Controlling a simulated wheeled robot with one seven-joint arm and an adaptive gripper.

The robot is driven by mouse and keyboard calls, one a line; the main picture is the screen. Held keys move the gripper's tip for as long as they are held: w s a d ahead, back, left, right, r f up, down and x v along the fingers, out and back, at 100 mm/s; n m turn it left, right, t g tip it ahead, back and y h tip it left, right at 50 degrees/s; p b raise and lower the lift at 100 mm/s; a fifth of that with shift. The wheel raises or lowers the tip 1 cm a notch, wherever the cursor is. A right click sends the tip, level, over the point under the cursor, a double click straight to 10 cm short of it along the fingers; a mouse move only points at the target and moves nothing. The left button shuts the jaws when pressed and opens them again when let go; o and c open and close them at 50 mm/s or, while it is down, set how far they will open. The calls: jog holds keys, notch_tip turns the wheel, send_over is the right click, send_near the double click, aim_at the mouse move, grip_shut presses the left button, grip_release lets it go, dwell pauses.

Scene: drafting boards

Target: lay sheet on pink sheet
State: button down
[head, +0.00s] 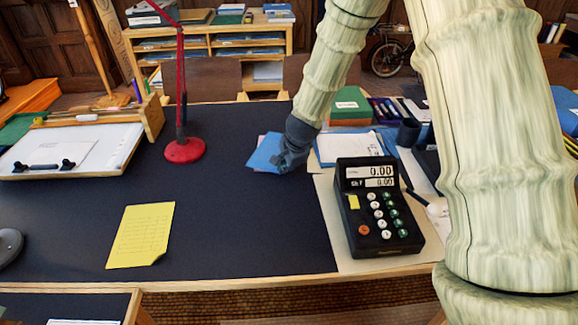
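A small blue sheet (264,156) is at the back middle of the dark desk top, right at the fingers of my gripper (289,162). A narrow strip of a pink sheet (261,138) shows along the far edge of the blue one, which covers the rest of it from this view. My gripper is low over the desk and overlaps the right side of the blue sheet. The fingers are too small and dark to tell whether they are closed on it, or whether the blue sheet touches the pink one.
A yellow sheet (141,235) with writing lies at the front left. A red lamp base (185,150) stands left of the blue sheet. A black calculator (377,215) and a clipboard (347,147) are to the right. The desk's front middle (245,240) is clear.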

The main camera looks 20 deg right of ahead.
jog(key=c, duration=2.2)
grip_release()
jog(key=shift+f, duration=0.25)
jog(key=o, duration=0.6)
jog(key=shift+c, duration=0.2)
jog(key=shift+v, duration=0.8)
jog(key=v, duration=1.1)
jog(key=shift+p, duration=0.4)
jog(key=shift+w, duration=0.1)
